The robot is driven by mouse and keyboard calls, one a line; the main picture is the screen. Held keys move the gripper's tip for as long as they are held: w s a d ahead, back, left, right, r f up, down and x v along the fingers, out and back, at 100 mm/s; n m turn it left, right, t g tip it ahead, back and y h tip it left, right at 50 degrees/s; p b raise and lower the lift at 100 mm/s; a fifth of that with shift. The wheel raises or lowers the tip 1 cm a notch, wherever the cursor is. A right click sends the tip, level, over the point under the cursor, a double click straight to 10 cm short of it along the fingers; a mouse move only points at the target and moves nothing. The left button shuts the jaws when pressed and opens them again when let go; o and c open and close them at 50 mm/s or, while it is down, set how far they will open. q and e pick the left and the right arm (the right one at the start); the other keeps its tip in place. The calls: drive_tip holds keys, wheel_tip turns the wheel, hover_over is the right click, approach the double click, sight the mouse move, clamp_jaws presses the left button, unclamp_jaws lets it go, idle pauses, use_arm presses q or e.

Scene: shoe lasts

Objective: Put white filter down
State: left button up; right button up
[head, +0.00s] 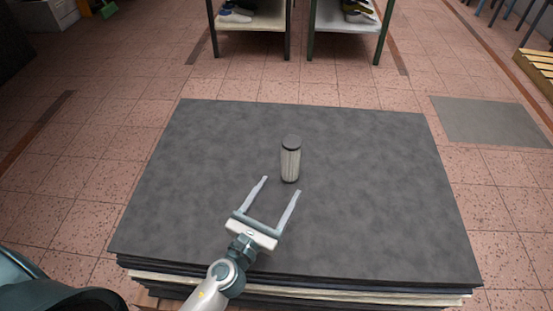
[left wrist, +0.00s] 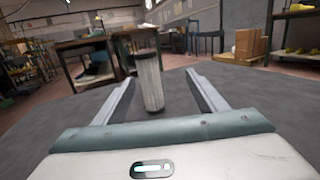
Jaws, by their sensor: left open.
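The white filter (head: 290,162) is a pale cylinder with a dark cap. It stands upright on the dark grey stack of sheets (head: 390,220), near its middle. My left gripper (head: 281,185) is open, its two fingers spread and pointing toward the filter. In the left wrist view, the filter (left wrist: 150,82) shows ahead, between the lines of the two fingers (left wrist: 158,80), and I see no finger touching it. My right gripper is in neither view.
The stack's top is otherwise bare around the filter. Two shelf tables (head: 345,22) stand beyond it on the tiled floor. A grey mat (head: 490,121) lies on the floor at right, near a wooden pallet (head: 538,68).

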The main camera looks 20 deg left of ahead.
sight(288, 161)
use_arm(q)
drive_tip(key=shift+s+a+f+n+y, duration=0.35)
drive_tip(key=shift+a+f+y, duration=0.05)
drive_tip(key=shift+f+y, duration=0.15)
drive_tip(key=shift+s+a+f+n+y, duration=0.3)
drive_tip(key=shift+a+f+n+y, duration=0.1)
drive_tip(key=shift+y, duration=0.15)
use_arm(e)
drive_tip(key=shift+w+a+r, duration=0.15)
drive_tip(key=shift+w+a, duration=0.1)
use_arm(q)
drive_tip(key=shift+w, duration=0.15)
drive_tip(key=w, duration=0.7)
drive_tip(key=w+p, duration=0.1)
drive_tip(key=w, duration=0.2)
drive_tip(key=shift+w+d, duration=0.35)
drive_tip(key=shift+d, duration=0.05)
drive_tip(key=shift+w, duration=0.65)
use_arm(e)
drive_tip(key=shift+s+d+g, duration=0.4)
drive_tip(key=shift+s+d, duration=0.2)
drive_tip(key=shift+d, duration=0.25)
use_arm(q)
drive_tip(key=shift+w, duration=0.1)
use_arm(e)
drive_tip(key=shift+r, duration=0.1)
